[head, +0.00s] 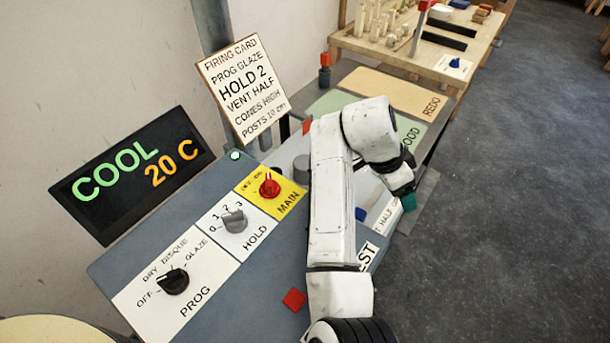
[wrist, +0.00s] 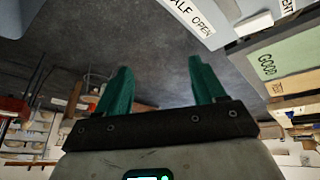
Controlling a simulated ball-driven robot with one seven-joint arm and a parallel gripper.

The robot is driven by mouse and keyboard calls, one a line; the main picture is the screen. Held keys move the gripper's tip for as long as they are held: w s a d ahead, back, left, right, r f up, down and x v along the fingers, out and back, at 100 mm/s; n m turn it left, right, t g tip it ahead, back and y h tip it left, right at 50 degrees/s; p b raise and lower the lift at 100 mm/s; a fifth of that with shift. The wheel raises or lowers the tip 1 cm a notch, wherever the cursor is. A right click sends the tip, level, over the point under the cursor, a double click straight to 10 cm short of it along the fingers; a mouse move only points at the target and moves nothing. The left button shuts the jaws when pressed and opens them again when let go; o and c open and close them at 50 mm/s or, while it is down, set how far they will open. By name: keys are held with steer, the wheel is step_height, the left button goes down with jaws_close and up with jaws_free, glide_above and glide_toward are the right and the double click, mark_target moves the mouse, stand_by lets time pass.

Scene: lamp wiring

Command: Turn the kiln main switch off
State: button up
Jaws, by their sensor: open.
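The kiln main switch (head: 269,187) is a red knob on a yellow plate (head: 285,202) marked MAIN, on the sloped blue-grey panel in the head view. The small lettering beside the knob is too small to read surely. My arm passes just right of the plate. My gripper (head: 409,202) is beyond the panel's right side, well apart from the switch, and mostly hidden by my wrist. In the wrist view its two green fingers (wrist: 155,85) stand apart with nothing between them. The switch is not in the wrist view.
Left of the switch are the grey HOLD knob (head: 234,221) and black PROG knob (head: 174,281). A display (head: 130,175) reads COOL 20 C. A firing card (head: 243,88) stands behind. A red block (head: 294,299) lies near my arm. Green GOOD and tan REDO (head: 395,92) areas lie beyond.

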steer(key=w+a+r+m+b, duration=0.1)
steer(key=a+r, duration=0.2)
steer(key=a, duration=0.5)
steer(key=w+a+r, duration=0.2)
steer(key=a, duration=0.5)
steer(key=b, duration=0.2)
glide_toward(268, 180)
steer(key=shift+m+t+y, duration=0.3)
steer(key=shift+m+y, duration=0.1)
steer(key=shift+y, duration=0.1)
steer(key=b+x, duration=0.7)
steer(key=shift+s+d+f, duration=0.15)
steer(key=shift+s+d, duration=0.05)
steer(key=shift+d, duration=0.2)
steer(key=shift+d+f+b, duration=0.3)
steer(key=shift+f+b, duration=0.1)
steer(key=shift+b, duration=0.1)
steer(key=c, duration=1.1)
